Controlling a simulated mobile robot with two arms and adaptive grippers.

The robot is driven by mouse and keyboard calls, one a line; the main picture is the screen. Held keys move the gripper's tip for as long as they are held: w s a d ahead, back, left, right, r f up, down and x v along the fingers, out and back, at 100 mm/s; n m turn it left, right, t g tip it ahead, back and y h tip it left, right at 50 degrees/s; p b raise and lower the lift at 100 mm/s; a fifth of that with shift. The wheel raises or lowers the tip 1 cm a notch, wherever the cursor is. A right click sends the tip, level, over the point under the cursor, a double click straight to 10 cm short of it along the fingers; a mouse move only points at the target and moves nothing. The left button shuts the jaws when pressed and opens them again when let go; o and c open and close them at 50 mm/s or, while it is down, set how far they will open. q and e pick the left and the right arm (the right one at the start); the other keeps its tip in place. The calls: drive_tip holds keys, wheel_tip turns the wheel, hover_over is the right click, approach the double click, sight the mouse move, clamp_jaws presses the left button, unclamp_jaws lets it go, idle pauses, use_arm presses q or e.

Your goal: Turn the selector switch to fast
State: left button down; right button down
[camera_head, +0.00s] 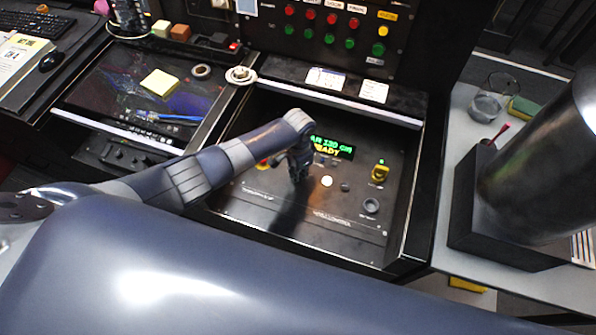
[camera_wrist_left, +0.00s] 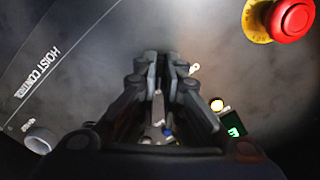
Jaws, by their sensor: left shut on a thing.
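My left gripper (camera_head: 299,176) reaches down to the dark control panel (camera_head: 270,215) in the head view. In the left wrist view its two dark fingers (camera_wrist_left: 162,68) are close together over the panel, shut on what appears to be the selector switch. The switch is almost wholly hidden by the fingers, so its pointer and its setting cannot be read. A small pale mark (camera_wrist_left: 195,68) shows beside the fingertips. My right gripper is not in view.
A red emergency stop with a yellow collar (camera_wrist_left: 292,18) is nearby. A lit white button (camera_head: 326,181), a yellow switch (camera_head: 379,172) and a dark knob (camera_head: 371,205) are right of the gripper. A green-lettered display (camera_head: 333,147) is behind. Raised edges border the panel.

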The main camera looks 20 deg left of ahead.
use_arm(q)
drive_tip(key=shift+m, duration=0.5)
drive_tip(key=c, duration=1.7)
unclamp_jaws()
drive_tip(key=shift+r, duration=0.2)
wheel_tip(320, 180, up, 12)
drive_tip(key=shift+f, duration=0.15)
